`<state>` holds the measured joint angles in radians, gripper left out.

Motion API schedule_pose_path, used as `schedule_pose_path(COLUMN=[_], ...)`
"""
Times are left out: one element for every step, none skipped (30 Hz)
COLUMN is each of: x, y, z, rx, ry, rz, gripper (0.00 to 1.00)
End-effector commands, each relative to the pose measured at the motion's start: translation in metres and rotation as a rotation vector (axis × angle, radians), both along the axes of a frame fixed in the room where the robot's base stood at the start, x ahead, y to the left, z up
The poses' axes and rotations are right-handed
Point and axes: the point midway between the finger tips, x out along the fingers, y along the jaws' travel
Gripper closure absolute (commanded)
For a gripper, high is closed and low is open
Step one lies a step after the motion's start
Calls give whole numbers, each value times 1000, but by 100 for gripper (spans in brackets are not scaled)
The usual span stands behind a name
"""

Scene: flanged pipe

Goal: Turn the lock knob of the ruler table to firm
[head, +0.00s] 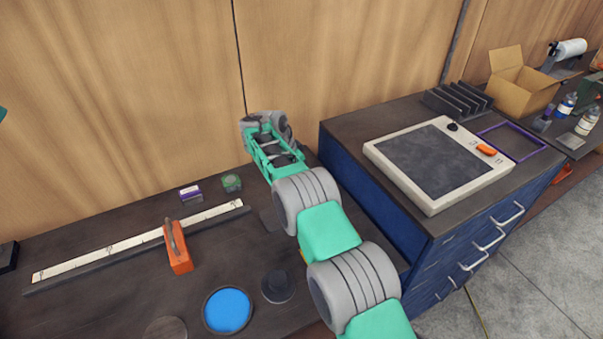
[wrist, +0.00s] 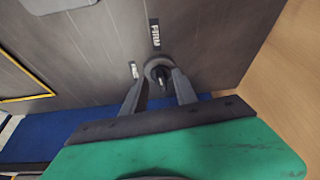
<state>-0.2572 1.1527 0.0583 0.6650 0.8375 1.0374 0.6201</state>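In the wrist view the lock knob (wrist: 158,73) is a small dark round knob with a narrow black grip, set on a dark wooden surface. A "FIRM" label (wrist: 155,33) is above it and a second small label (wrist: 134,70), too small to read, is at its left. My gripper (wrist: 158,82) has its two fingers apart, one on each side of the knob, with gaps to the narrow grip. In the head view the ruler table (head: 110,245) is the dark bench at left. My arm reaches over its back right, hiding the knob and fingertips.
A long ruler (head: 110,251) and an orange block with a handle (head: 178,250) lie on the bench, with a blue disc (head: 227,310) in front. A blue drawer cabinet (head: 450,248) bearing a pale-framed board (head: 440,161) stands right of my arm. The wooden wall (head: 130,90) is close behind.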

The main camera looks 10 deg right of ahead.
Motion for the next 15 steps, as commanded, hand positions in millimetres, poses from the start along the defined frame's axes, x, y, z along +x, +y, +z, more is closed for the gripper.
schedule_pose_path(x=[0,-2,-3,-4,-5,-7,-8,-8,-9,-10,-10,-11,-11,-11,-11], y=[5,7,10,12,14,17,19,20,21,22,22,23,23,23,23], z=[10,16,25,32,37,45,50,54,57,59,60,61,61,61,60], rx=[2,2,2,2,2,2,1,0,0,0,1,1,1,1,1], ry=[-4,-5,-4,-4,-2,-2,-1,0,-1,-1,0,1,1,1,0], rz=[2,1,2,1,1,2,2,1,0,0,0,1,1,1,0], gripper=[65,65,65,65,65,65,65,65,65,65,65,65,65,65,65])
